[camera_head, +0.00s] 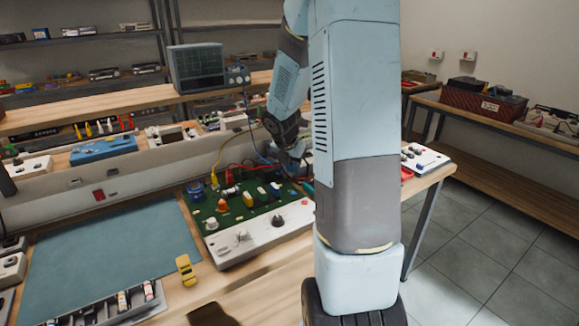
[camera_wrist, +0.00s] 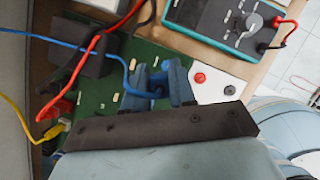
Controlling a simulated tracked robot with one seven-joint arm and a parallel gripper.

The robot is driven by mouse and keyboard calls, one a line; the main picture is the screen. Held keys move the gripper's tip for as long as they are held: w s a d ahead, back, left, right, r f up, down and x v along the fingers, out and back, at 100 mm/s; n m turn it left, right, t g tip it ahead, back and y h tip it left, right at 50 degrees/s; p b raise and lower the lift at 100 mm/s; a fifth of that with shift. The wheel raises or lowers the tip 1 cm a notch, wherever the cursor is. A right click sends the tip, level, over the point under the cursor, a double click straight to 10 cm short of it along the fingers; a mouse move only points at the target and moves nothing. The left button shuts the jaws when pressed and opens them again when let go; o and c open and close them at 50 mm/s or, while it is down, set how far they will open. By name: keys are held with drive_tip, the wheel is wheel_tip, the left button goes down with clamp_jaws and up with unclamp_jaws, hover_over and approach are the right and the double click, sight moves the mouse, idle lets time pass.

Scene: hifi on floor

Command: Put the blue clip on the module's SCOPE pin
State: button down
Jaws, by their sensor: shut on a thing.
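The module is a green circuit board (camera_head: 236,212) with a white front panel (camera_head: 262,236), lying on the bench; its board (camera_wrist: 112,88) also shows in the wrist view. My gripper (camera_wrist: 158,82) is over the board, beside the white panel with its red button. It is shut on the blue clip (camera_wrist: 154,94), whose blue cable (camera_wrist: 62,41) runs off to the left. The clip is mostly hidden between the fingers. In the head view my gripper (camera_head: 291,160) hangs above the board's back right. I cannot make out the SCOPE pin or whether the clip touches one.
A red clip (camera_wrist: 55,108) and a yellow clip (camera_wrist: 50,138) sit at the board's left in the wrist view, their leads crossing nearby. A black block (camera_wrist: 86,52) and a teal meter (camera_wrist: 222,22) stand close. A yellow toy-like object (camera_head: 186,270) lies by the mat (camera_head: 105,245).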

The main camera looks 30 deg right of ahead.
sight(292, 176)
drive_tip(key=shift+s+d+f, duration=0.1)
drive_tip(key=shift+f, duration=1.35)
drive_tip(key=shift+d+f, duration=0.1)
drive_tip(key=shift+f, duration=1.35)
drive_tip(key=shift+d+f, duration=0.15)
drive_tip(key=shift+f, duration=0.55)
idle(0.3)
drive_tip(key=c, duration=0.8)
unclamp_jaws()
drive_tip(key=shift+c, duration=0.2)
drive_tip(key=v, duration=1.3)
drive_tip(key=shift+r, duration=0.35)
